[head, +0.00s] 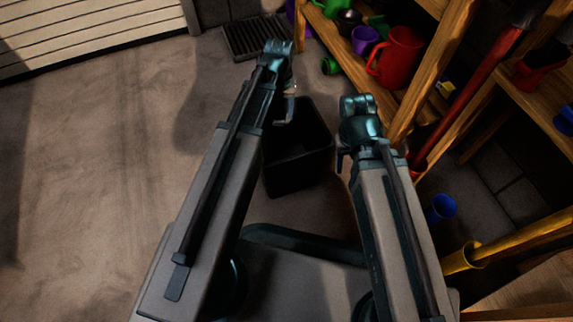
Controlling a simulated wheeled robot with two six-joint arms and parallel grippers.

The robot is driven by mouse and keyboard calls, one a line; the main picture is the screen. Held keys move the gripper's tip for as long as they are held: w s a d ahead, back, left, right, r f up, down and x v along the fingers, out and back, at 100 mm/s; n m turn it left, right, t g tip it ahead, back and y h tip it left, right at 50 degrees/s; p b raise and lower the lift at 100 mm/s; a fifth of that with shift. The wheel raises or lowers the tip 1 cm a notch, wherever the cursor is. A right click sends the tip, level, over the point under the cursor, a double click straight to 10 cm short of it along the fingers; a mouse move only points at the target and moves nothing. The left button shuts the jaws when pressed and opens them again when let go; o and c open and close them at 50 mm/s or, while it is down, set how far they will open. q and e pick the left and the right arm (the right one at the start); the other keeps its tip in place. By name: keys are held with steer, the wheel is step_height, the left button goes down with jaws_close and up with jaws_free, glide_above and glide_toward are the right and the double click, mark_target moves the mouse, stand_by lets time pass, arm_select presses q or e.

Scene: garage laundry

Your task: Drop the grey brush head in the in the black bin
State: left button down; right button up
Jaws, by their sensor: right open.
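The black bin (318,143) stands on the floor between my two arms, its opening facing up and its inside very dark. My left arm covers part of its left side. My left gripper (287,108) hangs by the bin's far left edge, mostly hidden by its own arm, and I cannot make out its jaws. My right gripper (343,160) is open, just right of the bin and largely hidden under its wrist. I cannot make out the grey brush head anywhere, and the bin's contents are too dark to tell.
A wooden shelf (432,52) on the right holds a red jug (397,55), a purple cup (365,40) and green items. A dark floor grate (252,38) lies at the back. A blue cup (441,208) is low on the right. The floor at left is clear.

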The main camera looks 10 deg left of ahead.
arm_select(q)
step_height(320, 180, down, 4)
steer(key=b, duration=0.3)
steer(key=shift+f, duration=0.15)
steer(key=shift+c, duration=0.4)
jaws_free()
step_height(320, 180, up, 14)
steer(key=p, duration=1.3)
